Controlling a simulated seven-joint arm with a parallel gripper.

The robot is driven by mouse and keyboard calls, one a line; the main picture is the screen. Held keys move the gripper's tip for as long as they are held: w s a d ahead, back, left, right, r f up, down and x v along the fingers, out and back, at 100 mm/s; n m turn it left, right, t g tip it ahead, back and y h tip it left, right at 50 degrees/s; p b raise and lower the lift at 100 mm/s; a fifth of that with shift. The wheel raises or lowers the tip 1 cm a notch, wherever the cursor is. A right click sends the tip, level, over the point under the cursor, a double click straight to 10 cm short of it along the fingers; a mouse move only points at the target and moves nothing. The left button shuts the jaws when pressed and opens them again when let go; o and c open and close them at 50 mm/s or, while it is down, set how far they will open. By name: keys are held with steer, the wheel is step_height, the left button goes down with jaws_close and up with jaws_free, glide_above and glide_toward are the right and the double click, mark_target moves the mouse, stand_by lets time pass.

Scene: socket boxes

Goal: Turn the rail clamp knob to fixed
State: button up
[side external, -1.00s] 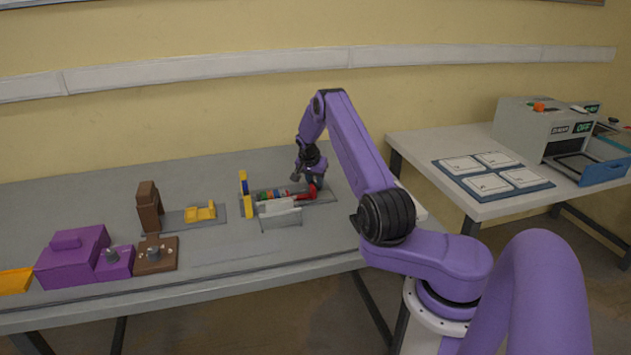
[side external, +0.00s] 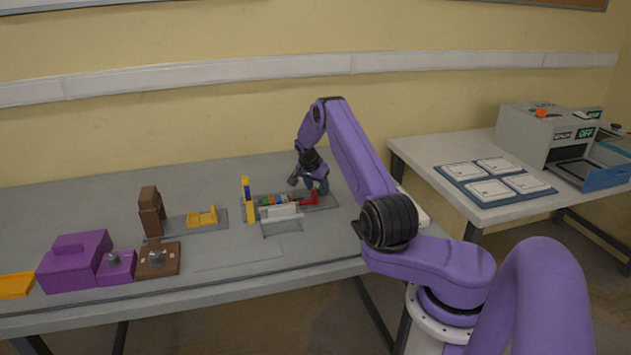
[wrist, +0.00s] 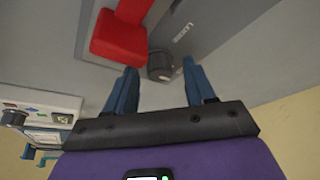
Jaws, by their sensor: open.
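The rail clamp knob (wrist: 160,66) is a small dark round knob on a grey plate. It shows in the wrist view between my gripper's blue fingertips, just ahead of them; I cannot tell if either touches it. My gripper (wrist: 157,68) is open with nothing held. A light label beside the knob reads roughly "LOOSE"; no other mark is legible. A red block (wrist: 118,38) stands left of the knob. In the side view my gripper (side external: 316,187) hangs low at the right end of the rail fixture (side external: 325,205), hiding the knob.
Colored pieces (side external: 274,201) line the rail by a yellow upright (side external: 248,199). A clear-grey stand (side external: 282,219) is in front. A brown block (side external: 151,212), a yellow cradle (side external: 202,217) and purple boxes (side external: 75,262) are farther left. The front table strip is clear.

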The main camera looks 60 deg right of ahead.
steer(key=v, duration=1.7)
steer(key=shift+a+r, duration=0.15)
